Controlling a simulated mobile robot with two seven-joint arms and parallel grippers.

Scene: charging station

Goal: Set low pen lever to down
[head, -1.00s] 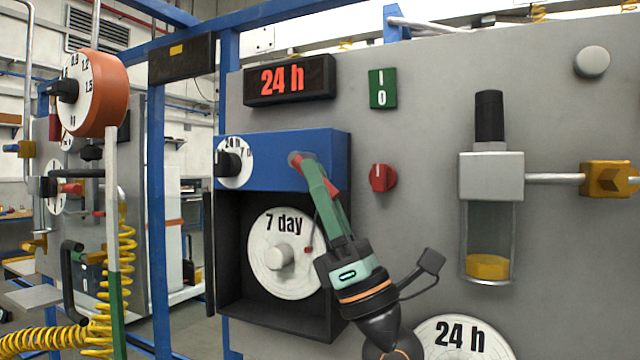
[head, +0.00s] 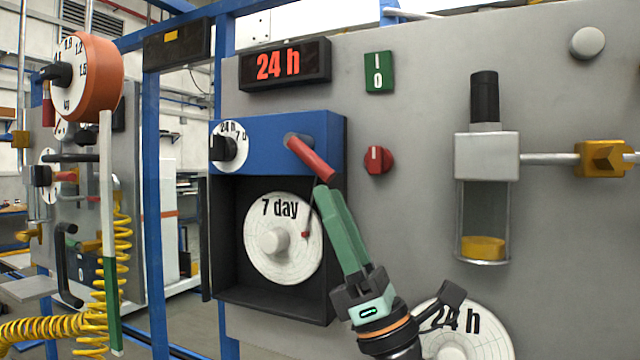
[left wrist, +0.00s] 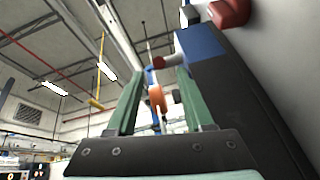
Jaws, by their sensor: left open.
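The pen lever (head: 310,158) is a red bar on a grey pivot at the front of the blue housing (head: 262,150), above the 7 day dial. It slants down to the right. My left gripper (head: 328,190), with green fingers, comes up from below. It is open, and its tips are just below the lever's lower end. I cannot tell whether they touch it. In the left wrist view, the gripper (left wrist: 158,78) has its fingers apart, and the red lever end (left wrist: 160,62) shows beyond the tips. My right gripper is not in view.
The 7 day dial (head: 258,245) sits in a black recess left of my gripper. A red knob (head: 378,160) is to the right on the grey panel (head: 420,220). A 24 h dial (head: 470,345) lies partly behind my wrist. A glass filter (head: 484,215) stands farther right.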

